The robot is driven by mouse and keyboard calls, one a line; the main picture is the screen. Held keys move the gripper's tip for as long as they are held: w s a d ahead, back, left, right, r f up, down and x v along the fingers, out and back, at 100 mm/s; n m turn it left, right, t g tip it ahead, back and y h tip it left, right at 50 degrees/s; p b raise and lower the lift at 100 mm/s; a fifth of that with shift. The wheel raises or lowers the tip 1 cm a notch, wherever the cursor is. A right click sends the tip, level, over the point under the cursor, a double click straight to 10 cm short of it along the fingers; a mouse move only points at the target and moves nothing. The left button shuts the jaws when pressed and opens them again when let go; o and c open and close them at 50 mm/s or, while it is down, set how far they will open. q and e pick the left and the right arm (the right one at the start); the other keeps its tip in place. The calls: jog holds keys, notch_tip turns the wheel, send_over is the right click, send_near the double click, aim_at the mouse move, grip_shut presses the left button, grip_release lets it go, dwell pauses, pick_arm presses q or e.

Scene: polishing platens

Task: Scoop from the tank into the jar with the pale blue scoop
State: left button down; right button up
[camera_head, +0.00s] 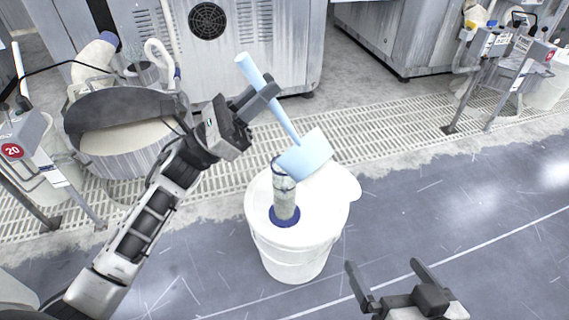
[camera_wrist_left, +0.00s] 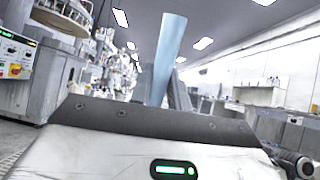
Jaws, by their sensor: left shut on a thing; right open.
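My left gripper (camera_head: 258,95) is shut on the handle of the pale blue scoop (camera_head: 306,155). The scoop slants down to the right, its wide head over the white drum. The handle end also stands up in the left wrist view (camera_wrist_left: 166,55). The clear jar (camera_head: 285,200) with a blue base stands upright on the drum's lid. The scoop head overlaps the jar's mouth in the head view; whether they touch, and what the head holds, I cannot tell. The round metal tank (camera_head: 88,103), with pale liquid, is at the left. My right gripper (camera_head: 384,267) is open and empty at the lower right.
The white drum (camera_head: 295,255) stands on the grey floor. Pale hoses (camera_head: 93,60) hang by the tank. A stand with a red 20 sign (camera_head: 13,151) is at the far left. Large metal machines (camera_head: 265,45) line the back.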

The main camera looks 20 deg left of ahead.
pick_arm(q)
jog(key=shift+w+a+f+n+t+y, duration=0.2)
jog(key=shift+a+n+t, duration=0.15)
jog(key=shift+a+n, duration=0.15)
jog(key=shift+w+a+f+n+t+y, duration=0.1)
jog(key=shift+w+a+n+t, duration=0.1)
jog(key=shift+a+n+t, duration=0.25)
pick_arm(e)
jog(key=shift+r, duration=0.25)
dwell(0.4)
pick_arm(q)
jog(key=shift+w+a+f+n+t+y, duration=0.1)
jog(key=shift+w+a+n+t+y, duration=0.25)
jog(key=shift+n, duration=0.3)
jog(key=shift+w+a+n+t+y, duration=0.1)
jog(key=shift+a+n+t+y, duration=0.2)
jog(key=shift+a+n+t, duration=0.35)
jog(key=shift+w+a+f+n+t+y, duration=0.1)
jog(key=shift+w+a+n+t+y, duration=0.25)
jog(key=shift+n, duration=0.3)
pick_arm(e)
jog(key=shift+w+f, duration=0.1)
jog(key=shift+f, duration=0.1)
dwell(0.4)
